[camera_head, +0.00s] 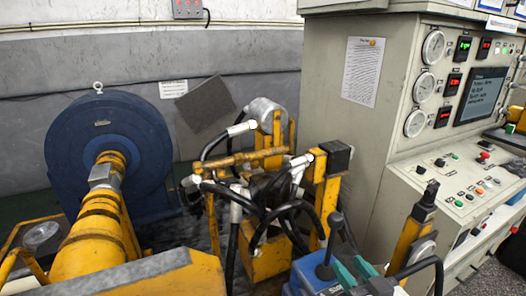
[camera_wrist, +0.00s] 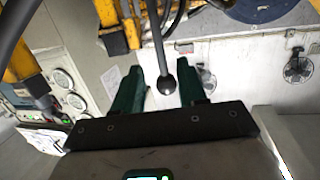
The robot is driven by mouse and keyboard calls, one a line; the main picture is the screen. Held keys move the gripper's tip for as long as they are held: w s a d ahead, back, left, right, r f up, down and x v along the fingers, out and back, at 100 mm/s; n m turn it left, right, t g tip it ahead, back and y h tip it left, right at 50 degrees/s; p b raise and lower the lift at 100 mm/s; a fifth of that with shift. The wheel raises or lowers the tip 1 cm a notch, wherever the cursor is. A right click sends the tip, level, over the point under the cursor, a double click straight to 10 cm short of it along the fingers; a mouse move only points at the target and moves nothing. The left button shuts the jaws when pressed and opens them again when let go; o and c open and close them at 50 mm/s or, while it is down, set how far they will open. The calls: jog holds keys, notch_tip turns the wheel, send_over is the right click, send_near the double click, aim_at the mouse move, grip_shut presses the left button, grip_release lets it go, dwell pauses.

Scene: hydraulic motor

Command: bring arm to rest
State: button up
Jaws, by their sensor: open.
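My gripper (camera_head: 356,267) is low in the head view, just right of a black lever. Its two green fingers stand apart in the wrist view (camera_wrist: 161,75), with nothing held. The lever's ball knob (camera_wrist: 167,85) appears between the fingers in the wrist view, with its rod running up the picture. In the head view the knob (camera_head: 336,219) tops a rod rising from a blue block (camera_head: 308,276). I cannot tell how far the knob is from the fingers, but neither finger visibly touches it.
A yellow frame with black hoses (camera_head: 262,205) stands left of the gripper, beside a large blue motor (camera_head: 108,150). A beige control cabinet (camera_head: 335,125) with gauges and buttons stands to the right. The wrist view shows a white wall (camera_wrist: 250,70) beyond the fingers.

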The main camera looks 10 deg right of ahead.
jog(key=s+d+f+g+h, duration=0.1)
jog(key=s+f+g, duration=0.7)
jog(key=s+f, duration=0.6)
jog(key=s+d+f+m+g, duration=0.1)
jog(key=s+f+g, duration=0.2)
jog(key=s, duration=0.4)
jog(key=s+d+f+m+g+h, duration=0.1)
jog(key=s+f+g, duration=0.3)
jog(key=s, duration=0.4)
jog(key=shift+s+d, duration=0.25)
jog(key=shift+d, duration=0.3)
jog(key=shift+a, duration=0.1)
